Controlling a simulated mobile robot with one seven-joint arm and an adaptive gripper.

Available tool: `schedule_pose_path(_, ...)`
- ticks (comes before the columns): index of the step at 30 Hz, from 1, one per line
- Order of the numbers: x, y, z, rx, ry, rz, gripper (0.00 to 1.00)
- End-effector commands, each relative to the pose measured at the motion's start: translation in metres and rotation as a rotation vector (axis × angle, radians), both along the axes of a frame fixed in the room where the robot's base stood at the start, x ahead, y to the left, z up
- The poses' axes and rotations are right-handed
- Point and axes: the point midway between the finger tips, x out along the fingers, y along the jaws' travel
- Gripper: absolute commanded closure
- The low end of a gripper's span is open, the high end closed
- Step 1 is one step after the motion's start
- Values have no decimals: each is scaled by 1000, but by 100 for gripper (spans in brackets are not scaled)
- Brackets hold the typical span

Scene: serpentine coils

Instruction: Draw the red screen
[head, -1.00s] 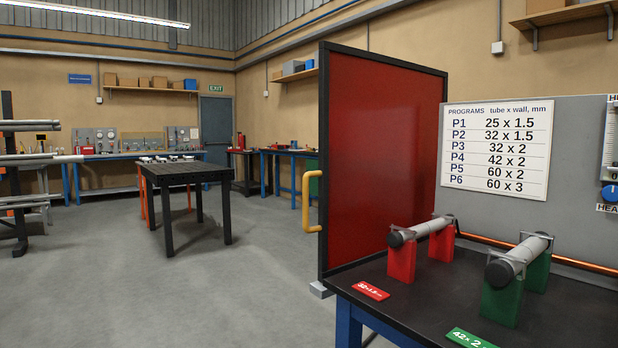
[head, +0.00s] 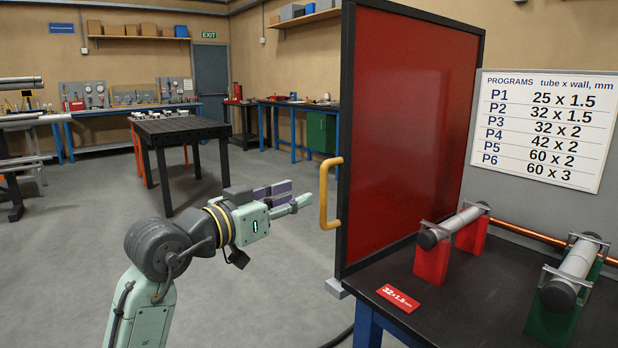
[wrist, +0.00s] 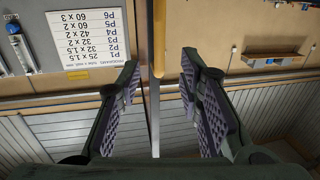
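The red screen (head: 410,130) is a tall red panel in a black frame, standing upright beside the workbench. Its yellow handle (head: 324,195) sticks out from the left upright of the frame. My gripper (head: 304,196) is left of the handle, pointing at it, with a small gap apparent between the fingertips and the bar. In the wrist view, which is upside down, the two padded fingers of my gripper (wrist: 159,72) are spread with nothing held. The yellow handle (wrist: 159,38) shows at the top centre, lined up with the gap between the fingers. The screen appears nearly edge-on there.
A dark workbench (head: 465,310) at right holds tubes on a red stand (head: 432,262) and a green stand (head: 552,315). A programs board (head: 545,125) stands behind. A black table (head: 180,128) stands farther back left. The floor left of the screen is clear.

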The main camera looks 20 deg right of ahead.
Motion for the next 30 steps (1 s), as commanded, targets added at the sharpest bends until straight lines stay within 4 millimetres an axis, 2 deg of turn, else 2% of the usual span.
schedule_pose_path(9, 31, -50, 4, -2, -1, 1, 67)
schedule_pose_path(15, 45, -74, 3, -3, -2, 2, 67)
schedule_pose_path(20, 50, -82, 1, -3, -3, 4, 67)
schedule_pose_path(28, 51, -82, 1, -3, -4, 4, 67)
schedule_pose_path(30, 50, -82, 1, -3, -4, 4, 72)
